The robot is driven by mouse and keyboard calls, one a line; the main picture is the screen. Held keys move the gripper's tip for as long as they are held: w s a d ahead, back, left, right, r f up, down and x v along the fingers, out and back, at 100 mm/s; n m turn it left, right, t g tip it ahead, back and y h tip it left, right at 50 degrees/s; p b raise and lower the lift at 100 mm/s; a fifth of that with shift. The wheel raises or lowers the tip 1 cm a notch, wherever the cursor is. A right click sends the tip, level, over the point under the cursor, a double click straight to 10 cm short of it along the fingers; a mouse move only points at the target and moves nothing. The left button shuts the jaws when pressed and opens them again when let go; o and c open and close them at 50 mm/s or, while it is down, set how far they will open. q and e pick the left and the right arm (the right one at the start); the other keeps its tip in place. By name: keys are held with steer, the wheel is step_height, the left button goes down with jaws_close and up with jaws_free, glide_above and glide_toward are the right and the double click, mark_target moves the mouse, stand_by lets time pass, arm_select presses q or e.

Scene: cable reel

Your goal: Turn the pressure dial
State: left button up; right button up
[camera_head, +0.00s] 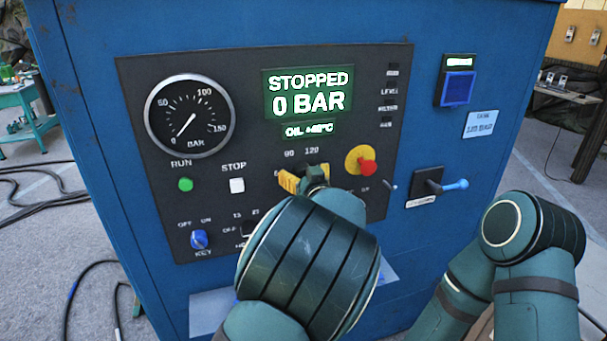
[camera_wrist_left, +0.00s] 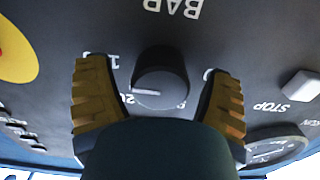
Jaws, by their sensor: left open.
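The pressure dial is a round black knob (camera_wrist_left: 162,75) with a pale pointer line, on the dark control panel (camera_head: 140,100). In the wrist view the panel lettering is upside down. My left gripper (camera_wrist_left: 158,80) is open, with one yellow-brown ridged finger on each side of the knob. Whether either finger touches it I cannot tell. In the head view my left gripper (camera_head: 304,179) is at the panel below the display and hides the knob. The display (camera_head: 308,92) reads STOPPED, 0 BAR. The gauge (camera_head: 190,116) needle points near 0. My right gripper is out of view.
Right of my left gripper are a red mushroom button (camera_head: 368,167) on a yellow disc and a blue-handled lever (camera_head: 453,185). To its left are a green RUN button (camera_head: 185,184), a white STOP button (camera_head: 237,185) and a blue key switch (camera_head: 199,239). A label (camera_head: 480,123) reads 125 BAR, small and unclear.

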arm_select(q)
steer(key=c, duration=1.2)
steer(key=n+b, duration=0.1)
steer(key=n, duration=0.1)
steer(key=n+b, duration=0.2)
steer(key=shift+a+f, duration=0.1)
steer(key=shift+f, duration=0.1)
steer(key=n+b, duration=0.4)
steer(key=n, duration=0.1)
steer(key=shift+b, duration=0.3)
steer(key=shift+n+b, duration=0.7)
steer(key=shift+n, duration=0.6)
steer(key=shift+r, duration=0.1)
